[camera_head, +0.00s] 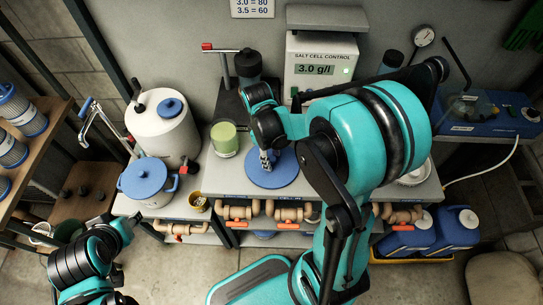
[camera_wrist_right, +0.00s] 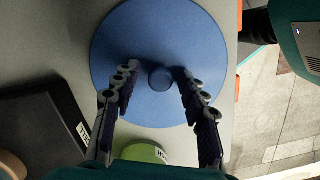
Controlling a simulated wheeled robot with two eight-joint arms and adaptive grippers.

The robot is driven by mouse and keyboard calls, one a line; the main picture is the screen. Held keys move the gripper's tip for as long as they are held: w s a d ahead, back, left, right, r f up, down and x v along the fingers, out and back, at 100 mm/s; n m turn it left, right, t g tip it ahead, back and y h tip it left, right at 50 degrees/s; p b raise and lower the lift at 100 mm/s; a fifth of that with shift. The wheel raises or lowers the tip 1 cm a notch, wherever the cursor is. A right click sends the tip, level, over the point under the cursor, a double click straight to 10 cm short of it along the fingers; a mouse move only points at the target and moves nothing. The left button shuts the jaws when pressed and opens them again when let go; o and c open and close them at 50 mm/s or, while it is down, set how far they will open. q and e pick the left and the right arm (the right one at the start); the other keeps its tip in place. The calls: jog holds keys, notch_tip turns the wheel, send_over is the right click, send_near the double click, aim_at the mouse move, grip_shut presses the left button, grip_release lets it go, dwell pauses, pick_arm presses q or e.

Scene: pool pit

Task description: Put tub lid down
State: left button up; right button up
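A round blue lid (camera_head: 283,179) with a small central knob lies on the grey bench top, partly hidden by my right arm. In the right wrist view the lid (camera_wrist_right: 165,40) fills the middle, its knob between my fingers. My right gripper (camera_head: 266,160) is over the lid. In the wrist view its fingers (camera_wrist_right: 158,80) are spread on either side of the knob with gaps. An uncovered tub with green contents (camera_head: 224,137) stands left of the lid; a green edge (camera_wrist_right: 145,152) also shows in the wrist view. My left gripper (camera_head: 128,226) is at lower left, its fingers unclear.
A white pot with a blue lid (camera_head: 146,178) and a white canister (camera_head: 163,130) stand left. A salt cell control box (camera_head: 318,65) stands behind. Pipes with orange handles (camera_head: 290,213) run below the bench front. Blue jugs (camera_head: 410,236) stand lower right.

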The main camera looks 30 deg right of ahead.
jog(key=shift+r, duration=0.15)
jog(key=shift+r+p, duration=0.3)
notch_tip(320, 180, up, 11)
jog(key=w+a+p, duration=0.1)
jog(key=p, duration=0.3)
jog(key=s+a+r+m+t+y, duration=0.1)
jog(key=s+a+r+m+t, duration=0.3)
jog(key=s+a+m+t, duration=0.2)
jog(key=shift+s+m+t, duration=0.15)
jog(key=shift+m+t, duration=0.45)
jog(key=shift+t, duration=0.7)
